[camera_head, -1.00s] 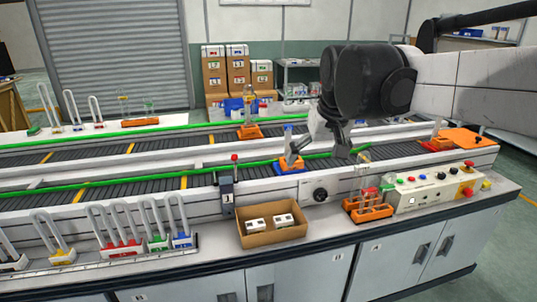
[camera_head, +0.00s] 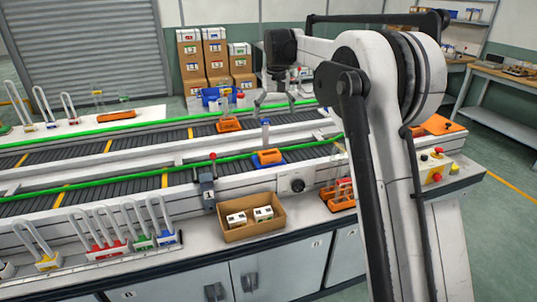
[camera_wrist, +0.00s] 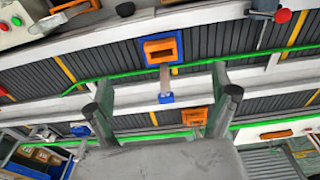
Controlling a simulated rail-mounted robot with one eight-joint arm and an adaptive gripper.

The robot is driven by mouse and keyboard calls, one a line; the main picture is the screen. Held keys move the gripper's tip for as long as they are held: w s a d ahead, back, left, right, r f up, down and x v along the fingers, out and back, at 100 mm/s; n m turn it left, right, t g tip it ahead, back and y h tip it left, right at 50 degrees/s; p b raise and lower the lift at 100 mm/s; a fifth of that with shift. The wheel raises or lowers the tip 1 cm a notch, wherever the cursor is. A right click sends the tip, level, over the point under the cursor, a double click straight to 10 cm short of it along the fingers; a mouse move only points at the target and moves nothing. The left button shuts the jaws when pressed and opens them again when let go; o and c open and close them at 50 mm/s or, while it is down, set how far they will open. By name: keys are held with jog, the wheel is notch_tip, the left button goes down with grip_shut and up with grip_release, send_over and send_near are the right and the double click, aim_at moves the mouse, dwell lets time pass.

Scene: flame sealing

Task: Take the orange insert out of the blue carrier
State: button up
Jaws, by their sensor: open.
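The orange insert (camera_head: 267,157) sits in the blue carrier (camera_head: 270,166) on the near conveyor. A clear tube with a blue cap (camera_head: 265,122) stands up from it. In the wrist view the insert (camera_wrist: 153,50) is framed by the blue carrier (camera_wrist: 143,48), and the tube leads to the blue cap (camera_wrist: 166,98). My gripper (camera_head: 275,104) is open and empty, raised beyond the insert, over the far side of the conveyors. In the wrist view its fingers (camera_wrist: 162,76) are spread wide, and the insert shows between and beyond them, apart from both.
Another orange piece (camera_head: 229,125) stands on the far conveyor. Green rails (camera_head: 100,183) run along the belts. An open cardboard box (camera_head: 253,234) with white items is in front. An orange rack (camera_head: 340,192) stands to its right, partly behind my arm. Looped racks stand at left.

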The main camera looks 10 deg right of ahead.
jog(key=g+p, duration=0.1)
jog(key=p, duration=0.1)
send_over(270, 153)
jog(key=s, duration=0.2)
notch_tip(270, 153, down, 7)
jog(key=f, duration=0.7)
jog(key=f+p, duration=0.1)
jog(key=f, duration=0.6)
jog(key=shift+w+a+f, duration=0.15)
jog(key=shift+a+f, duration=0.05)
jog(key=shift+f, duration=0.15)
jog(key=c, duration=1.4)
